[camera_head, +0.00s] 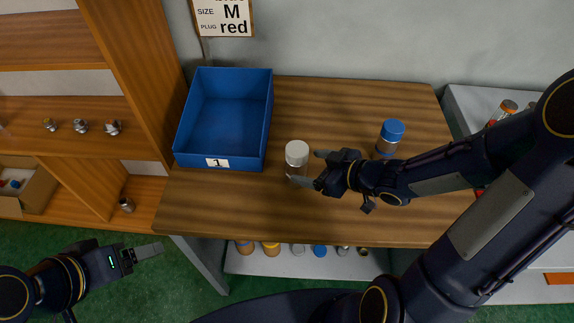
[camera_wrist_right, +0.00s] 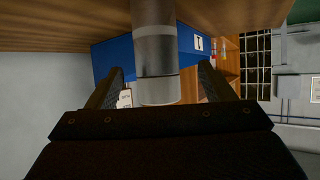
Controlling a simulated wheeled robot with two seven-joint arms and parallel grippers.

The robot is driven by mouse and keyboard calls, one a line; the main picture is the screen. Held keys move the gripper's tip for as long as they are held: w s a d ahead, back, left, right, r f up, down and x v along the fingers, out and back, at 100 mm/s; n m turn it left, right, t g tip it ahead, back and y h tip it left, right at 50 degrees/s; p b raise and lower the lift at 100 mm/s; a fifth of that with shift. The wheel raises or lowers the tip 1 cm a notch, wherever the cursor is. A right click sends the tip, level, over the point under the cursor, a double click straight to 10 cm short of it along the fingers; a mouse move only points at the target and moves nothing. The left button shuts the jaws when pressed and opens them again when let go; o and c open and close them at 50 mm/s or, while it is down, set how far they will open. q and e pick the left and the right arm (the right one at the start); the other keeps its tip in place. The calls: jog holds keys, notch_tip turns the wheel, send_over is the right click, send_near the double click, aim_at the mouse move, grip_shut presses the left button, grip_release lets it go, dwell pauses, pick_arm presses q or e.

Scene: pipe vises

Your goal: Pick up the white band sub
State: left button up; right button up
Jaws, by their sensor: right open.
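The white band sub (camera_head: 297,153), a grey metal cylinder with a white top, stands upright on the wooden table just right of the blue bin. My right gripper (camera_head: 314,168) is open beside it, with its fingers pointing left at the sub. In the right wrist view, which is upside down, the sub (camera_wrist_right: 155,50) stands between the two open fingers, apparently not squeezed. Its lower part is partly hidden by a finger in the head view. My left gripper (camera_head: 148,251) is low on the left, away from the table; its finger gap is unclear.
A blue bin (camera_head: 222,163) labelled 1 stands at the table's back left. A blue-topped cylinder (camera_head: 391,132) stands right, behind my right forearm. Several fittings sit on a shelf under the table (camera_head: 270,230). A sign (camera_head: 224,18) reads size M, plug red.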

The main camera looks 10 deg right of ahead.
aim_at(290, 170)
jog(key=b+x, duration=0.1)
jog(key=x, duration=0.4)
jog(key=shift+w+a, duration=0.1)
jog(key=shift+w, duration=0.3)
jog(key=c, duration=1.3)
jog(key=shift+c, duration=0.8)
jog(key=shift+r, duration=0.1)
